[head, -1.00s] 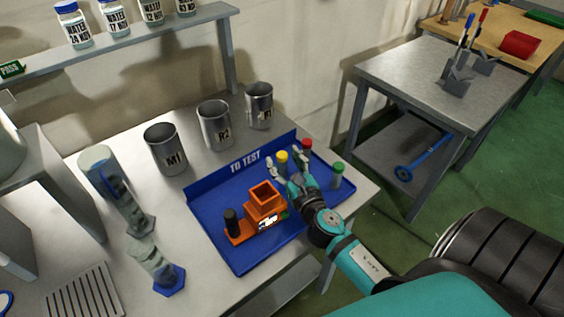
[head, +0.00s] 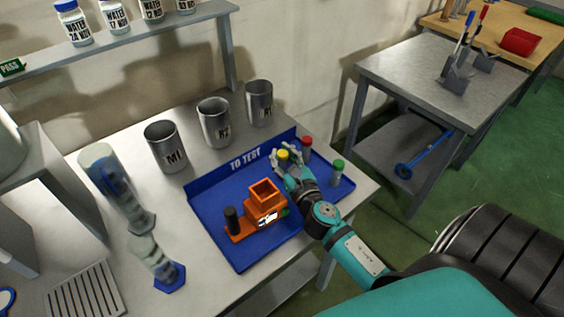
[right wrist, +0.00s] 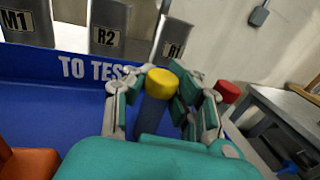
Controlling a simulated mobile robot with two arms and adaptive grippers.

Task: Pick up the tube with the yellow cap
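The tube with the yellow cap (head: 282,155) stands upright in the blue tray, toward its back right. In the right wrist view its yellow cap (right wrist: 162,83) shows between my finger pads, with its dark body below. My right gripper (head: 288,160) is around the top of this tube, with fingers on both sides. The fingers look spread, and I see no clear grip; whether a pad touches the cap is hard to tell. My left gripper is out of view.
A red-capped tube (head: 306,143) and a green-capped tube (head: 338,172) stand close by in the tray (head: 215,237). An orange device (head: 262,207) sits in the tray's middle. Metal beakers M1 (head: 166,147), R2 (head: 214,123) and R1 (head: 259,102) stand behind.

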